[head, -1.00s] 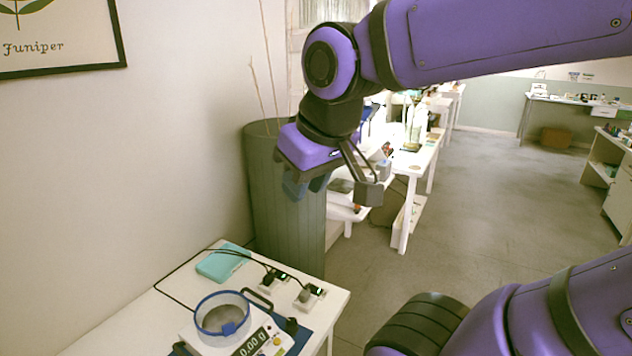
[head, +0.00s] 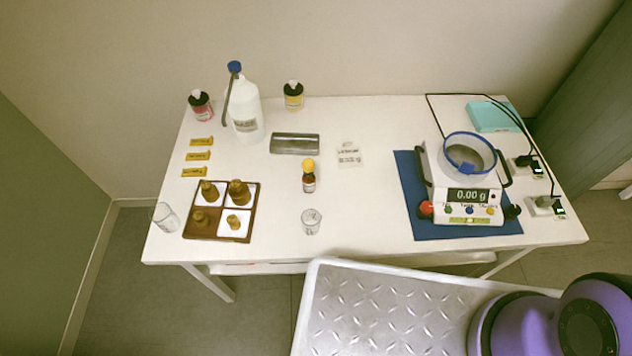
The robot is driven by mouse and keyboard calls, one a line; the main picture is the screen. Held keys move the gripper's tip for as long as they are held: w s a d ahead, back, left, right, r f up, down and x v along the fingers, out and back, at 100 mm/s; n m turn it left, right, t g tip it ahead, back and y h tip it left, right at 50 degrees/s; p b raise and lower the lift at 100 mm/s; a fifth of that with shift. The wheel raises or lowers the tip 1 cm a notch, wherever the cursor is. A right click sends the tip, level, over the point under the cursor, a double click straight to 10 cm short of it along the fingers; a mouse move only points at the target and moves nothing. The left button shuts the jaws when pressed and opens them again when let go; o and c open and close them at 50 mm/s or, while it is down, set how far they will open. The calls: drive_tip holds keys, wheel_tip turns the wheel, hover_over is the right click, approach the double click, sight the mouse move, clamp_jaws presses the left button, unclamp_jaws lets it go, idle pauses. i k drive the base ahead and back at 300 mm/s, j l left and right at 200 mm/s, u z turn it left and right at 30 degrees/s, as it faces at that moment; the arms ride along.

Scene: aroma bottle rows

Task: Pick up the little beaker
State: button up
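Two small clear glass vessels stand on the white table (head: 370,215). One small beaker (head: 311,222) is near the front edge, just in front of a brown bottle with a yellow cap (head: 308,177). The other clear glass (head: 165,217) is at the table's front left corner, left of the checkered tray, and looks slightly larger. Both look empty. My gripper is out of view; only a purple part of my arm shows at the bottom right.
A brown and white tray (head: 188,231) holds several amber bottles. A balance (head: 467,195) reading 0.00 g sits on a blue mat (head: 408,175) at right. A white bottle (head: 244,110), red and yellow jars and a grey case (head: 295,144) stand behind. Bare table surrounds the front beaker.

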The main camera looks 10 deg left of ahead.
sight(311, 215)
drive_tip(key=u, duration=1.1)
